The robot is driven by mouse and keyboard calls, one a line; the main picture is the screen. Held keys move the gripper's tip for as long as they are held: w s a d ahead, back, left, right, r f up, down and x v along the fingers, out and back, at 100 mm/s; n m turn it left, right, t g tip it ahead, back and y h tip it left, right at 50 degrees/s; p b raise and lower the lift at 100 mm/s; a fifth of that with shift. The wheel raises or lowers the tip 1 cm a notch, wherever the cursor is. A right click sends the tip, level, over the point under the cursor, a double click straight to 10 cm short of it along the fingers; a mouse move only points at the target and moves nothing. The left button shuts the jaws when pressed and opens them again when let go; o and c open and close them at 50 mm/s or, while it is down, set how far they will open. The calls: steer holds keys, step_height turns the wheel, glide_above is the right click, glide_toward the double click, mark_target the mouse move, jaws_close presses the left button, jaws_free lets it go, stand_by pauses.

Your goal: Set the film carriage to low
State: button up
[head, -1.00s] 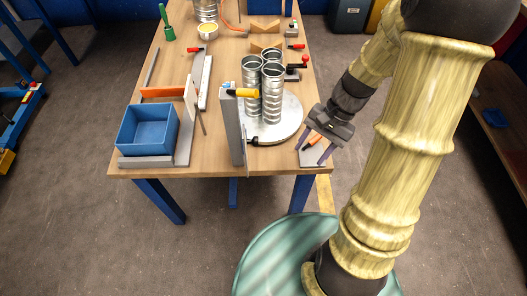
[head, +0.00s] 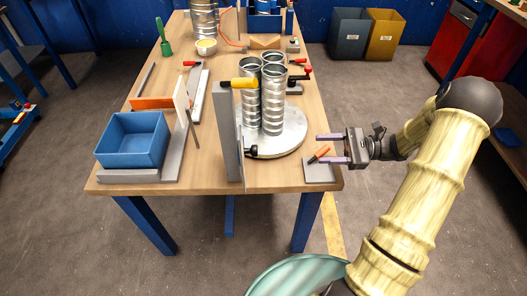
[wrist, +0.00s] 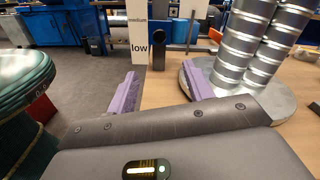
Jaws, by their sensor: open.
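A tall grey post (head: 228,130) stands at the table's front edge, beside the round silver turntable (head: 292,138). A yellow handle (head: 238,83) sticks out near its top. A black knob (head: 251,151) sits low beside the post. I cannot tell which part is the film carriage. In the wrist view, a pale upright board (wrist: 140,40) reads "medium" above "low", with a dark upright piece (wrist: 158,50) beside it. My gripper (head: 318,149) is open and empty, right of the turntable, its purple fingers pointing left toward the post. The fingers also show in the wrist view (wrist: 160,70).
Several shiny spiral duct pieces (head: 273,100) stand on the turntable. A blue bin (head: 132,140) sits at front left.

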steer(key=a+b, duration=0.1)
steer(key=a, duration=1.6)
steer(key=shift+w+a+b, duration=0.25)
steer(key=shift+b, duration=0.1)
